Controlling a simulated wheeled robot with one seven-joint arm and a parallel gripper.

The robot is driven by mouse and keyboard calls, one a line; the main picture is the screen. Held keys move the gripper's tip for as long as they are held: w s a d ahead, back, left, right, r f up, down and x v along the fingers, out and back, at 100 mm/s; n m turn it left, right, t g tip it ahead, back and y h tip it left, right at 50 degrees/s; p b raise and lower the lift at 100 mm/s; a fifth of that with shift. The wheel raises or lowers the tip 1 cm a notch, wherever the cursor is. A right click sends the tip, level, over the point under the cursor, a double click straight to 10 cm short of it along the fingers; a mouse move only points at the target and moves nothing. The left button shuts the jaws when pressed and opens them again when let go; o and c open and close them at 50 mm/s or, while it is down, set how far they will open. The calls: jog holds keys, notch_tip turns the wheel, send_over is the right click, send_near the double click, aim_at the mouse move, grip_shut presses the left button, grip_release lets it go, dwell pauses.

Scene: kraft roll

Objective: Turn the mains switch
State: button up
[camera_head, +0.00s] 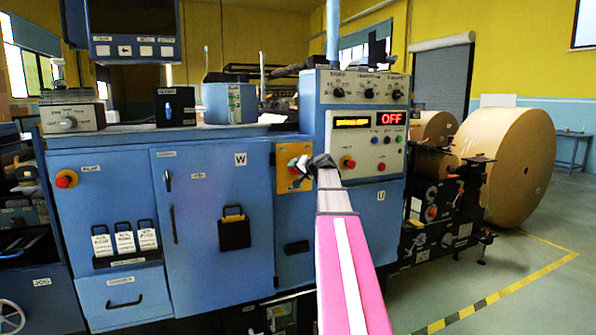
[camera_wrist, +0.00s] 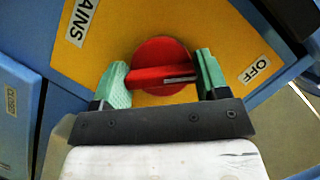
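The mains switch is a round red knob (camera_wrist: 160,62) with a raised bar, on a yellow plate (camera_wrist: 110,45) labelled MAINS and OFF. The pale mark on its bar points right, toward the OFF label (camera_wrist: 254,70). In the head view the yellow plate (camera_head: 283,184) is on the blue cabinet front, and my arm and gripper partly cover it. My gripper (camera_wrist: 163,80) is at the knob, its green fingers apart, one on each side of the bar. The fingers look open; whether they touch the bar ends is hard to tell.
A control panel (camera_head: 362,118) above shows a red OFF display (camera_head: 391,119). Another red knob (camera_head: 66,179) is at the cabinet's left. A black padlock-like box (camera_head: 234,233) hangs left of the plate.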

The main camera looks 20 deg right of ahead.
jog(key=shift+m, duration=0.3)
jog(key=m+t+y, duration=0.1)
jog(key=m, duration=0.2)
jog(key=shift+y, duration=0.4)
jog(key=m, duration=0.2)
jog(key=m+t+y, duration=0.1)
jog(key=m, duration=0.1)
jog(key=shift+f+t, duration=0.1)
jog(key=shift+t, duration=0.2)
jog(key=m, duration=0.2)
jog(key=m+t, duration=0.1)
jog(key=m, duration=0.1)
jog(key=shift+m+t, duration=0.3)
jog(key=shift+m+t+h, duration=0.3)
jog(key=shift+m+t, duration=0.5)
jog(key=shift+m, duration=1.8)
jog(key=o, duration=0.9)
jog(key=shift+o, duration=0.2)
jog(key=shift+s, duration=0.1)
